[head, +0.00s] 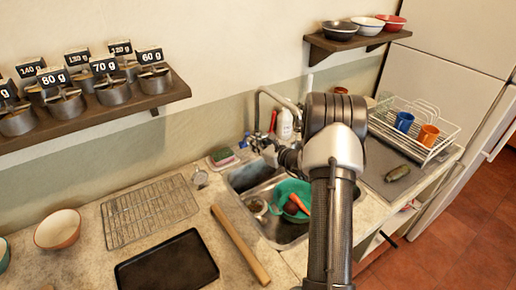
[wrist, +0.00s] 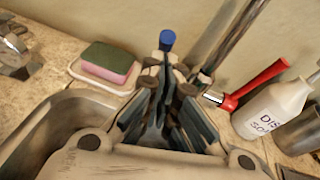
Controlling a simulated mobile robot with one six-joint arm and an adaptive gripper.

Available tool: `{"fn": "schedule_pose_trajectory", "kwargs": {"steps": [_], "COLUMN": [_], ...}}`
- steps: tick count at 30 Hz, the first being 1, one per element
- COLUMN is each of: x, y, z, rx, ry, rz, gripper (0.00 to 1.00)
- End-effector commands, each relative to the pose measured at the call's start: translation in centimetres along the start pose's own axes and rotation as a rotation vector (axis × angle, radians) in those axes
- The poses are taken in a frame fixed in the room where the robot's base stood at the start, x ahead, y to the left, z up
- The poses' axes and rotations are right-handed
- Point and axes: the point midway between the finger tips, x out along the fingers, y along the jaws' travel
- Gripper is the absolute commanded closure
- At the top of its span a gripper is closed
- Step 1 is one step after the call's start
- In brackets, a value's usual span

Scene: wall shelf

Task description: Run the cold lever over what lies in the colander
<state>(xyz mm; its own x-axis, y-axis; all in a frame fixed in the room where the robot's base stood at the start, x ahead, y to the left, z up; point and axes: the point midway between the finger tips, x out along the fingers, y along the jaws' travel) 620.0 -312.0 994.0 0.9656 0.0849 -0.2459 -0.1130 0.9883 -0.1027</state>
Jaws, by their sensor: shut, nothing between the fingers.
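The tap stands behind the sink, and its spout (head: 279,98) arches over it. In the wrist view the cold lever, with a blue end (wrist: 167,40), stands just beyond my fingertips; I cannot tell whether they touch it. The red lever (wrist: 258,83) points to the right of my fingers. My gripper (wrist: 160,100) is shut and empty, and it also shows beside the tap in the head view (head: 264,145). The teal colander (head: 281,191) sits in the sink with an orange carrot and a dark reddish thing in it. My arm hides part of the right side.
A soap bottle (wrist: 272,108) stands right of the levers. A sponge (wrist: 108,60) lies on a dish to their left. A rolling pin (head: 240,245) lies left of the sink. A dish rack (head: 440,135) stands to the right.

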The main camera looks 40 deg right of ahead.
Motion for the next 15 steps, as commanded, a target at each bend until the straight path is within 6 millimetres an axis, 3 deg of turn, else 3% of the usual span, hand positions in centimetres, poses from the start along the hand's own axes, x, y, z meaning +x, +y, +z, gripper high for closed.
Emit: {"fn": "schedule_pose_trajectory", "kwargs": {"steps": [7, 15], "x": [0.0, 0.7], "y": [0.0, -0.3], "z": [0.2, 2.1], "rx": [0.000, 0.012], "ry": [0.006, 0.113], "rz": [0.002, 0.018], "gripper": [1.00, 1.00]}}
